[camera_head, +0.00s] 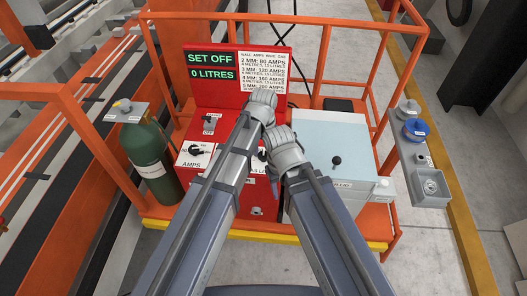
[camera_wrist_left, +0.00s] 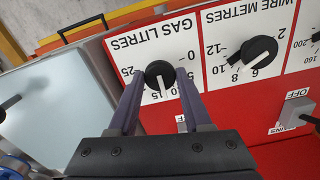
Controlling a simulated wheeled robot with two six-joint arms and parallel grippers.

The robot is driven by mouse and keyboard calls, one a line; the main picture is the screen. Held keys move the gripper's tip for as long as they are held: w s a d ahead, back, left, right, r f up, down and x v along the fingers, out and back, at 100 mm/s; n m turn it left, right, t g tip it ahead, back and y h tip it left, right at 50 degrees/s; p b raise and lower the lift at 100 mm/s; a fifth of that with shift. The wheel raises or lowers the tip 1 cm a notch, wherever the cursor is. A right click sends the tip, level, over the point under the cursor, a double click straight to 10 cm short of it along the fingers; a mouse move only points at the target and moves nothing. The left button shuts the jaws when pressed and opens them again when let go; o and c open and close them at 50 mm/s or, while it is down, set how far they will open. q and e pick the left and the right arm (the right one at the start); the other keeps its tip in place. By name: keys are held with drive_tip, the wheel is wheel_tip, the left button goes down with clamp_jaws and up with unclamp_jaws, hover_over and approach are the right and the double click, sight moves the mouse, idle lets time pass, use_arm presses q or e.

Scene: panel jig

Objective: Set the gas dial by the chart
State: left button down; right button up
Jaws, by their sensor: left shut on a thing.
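The gas dial (camera_wrist_left: 160,75), a black knob on a white GAS LITRES scale, sits on the red panel. My left gripper (camera_wrist_left: 160,82) is shut on it, one finger on each side. In the head view the dial (camera_head: 262,155) shows partly between my arms. The chart (camera_head: 264,75) lists plate thickness with amps, metres and litres in small print. Beside it the green display (camera_head: 210,66) reads SET OFF and 0 LITRES.
The WIRE METRES dial (camera_wrist_left: 258,52) is next to the gas dial. The AMPS dial (camera_head: 195,151) and a switch marked OFF (camera_head: 209,121) are further left. A pale blue box (camera_head: 330,135), green cylinder (camera_head: 150,150) and orange rails (camera_head: 385,60) surround the panel.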

sight(264, 155)
use_arm(q)
drive_tip(key=m, duration=1.1)
drive_tip(key=shift+m, duration=0.5)
idle(0.3)
drive_tip(key=shift+c, duration=1.7)
unclamp_jaws()
wheel_tip(264, 155, up, 8)
drive_tip(key=p, duration=0.8)
drive_tip(key=shift+f, duration=0.1)
